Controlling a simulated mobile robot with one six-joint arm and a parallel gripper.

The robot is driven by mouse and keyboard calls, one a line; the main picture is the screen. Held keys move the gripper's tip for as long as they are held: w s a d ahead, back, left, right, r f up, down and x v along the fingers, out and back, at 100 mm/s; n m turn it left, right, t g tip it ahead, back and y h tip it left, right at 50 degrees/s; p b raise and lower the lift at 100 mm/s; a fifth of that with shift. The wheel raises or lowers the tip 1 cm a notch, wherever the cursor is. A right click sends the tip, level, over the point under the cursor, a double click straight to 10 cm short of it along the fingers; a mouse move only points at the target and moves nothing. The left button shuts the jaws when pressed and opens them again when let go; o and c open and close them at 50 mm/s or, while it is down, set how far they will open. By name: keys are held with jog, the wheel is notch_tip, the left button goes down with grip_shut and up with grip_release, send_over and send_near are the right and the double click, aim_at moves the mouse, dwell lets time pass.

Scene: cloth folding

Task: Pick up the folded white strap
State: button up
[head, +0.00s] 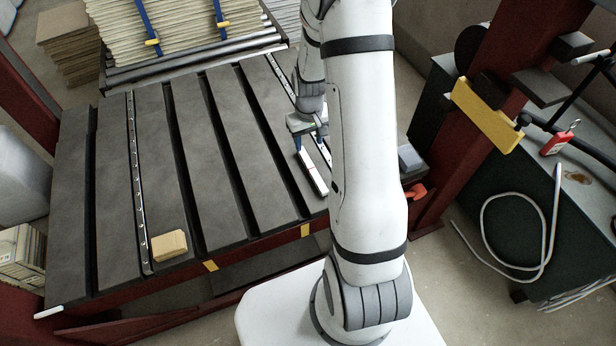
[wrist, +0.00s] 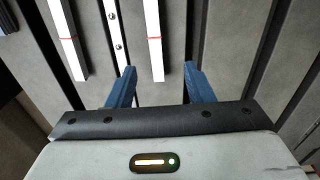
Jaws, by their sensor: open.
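Two narrow white strips, each crossed by a thin red line, lie on the dark slatted table in the wrist view. One white strip (wrist: 154,42) has its near end in line with the gap between my fingers. The other white strip (wrist: 68,40) lies farther left. I cannot tell which is the folded strap, and no fold shows clearly. In the head view my gripper (head: 308,132) is over the table's right side, close to a white strip (head: 313,173).
A metal rail with bolts (wrist: 116,35) runs between the strips. The slatted table (head: 225,130) has dark grooves and a tan block (head: 170,245) at the front left. Stacked boards (head: 180,30) lie at the back. A red post (head: 480,110) stands to the right.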

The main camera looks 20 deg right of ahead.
jog(key=b, duration=0.2)
send_over(313, 170)
jog(key=w, duration=0.1)
notch_tip(313, 170, down, 8)
jog(key=shift+a+r, duration=0.1)
jog(key=f, duration=0.2)
jog(key=s+f+b, duration=0.1)
jog(key=f, duration=0.2)
jog(key=shift+f, duration=0.15)
grip_shut()
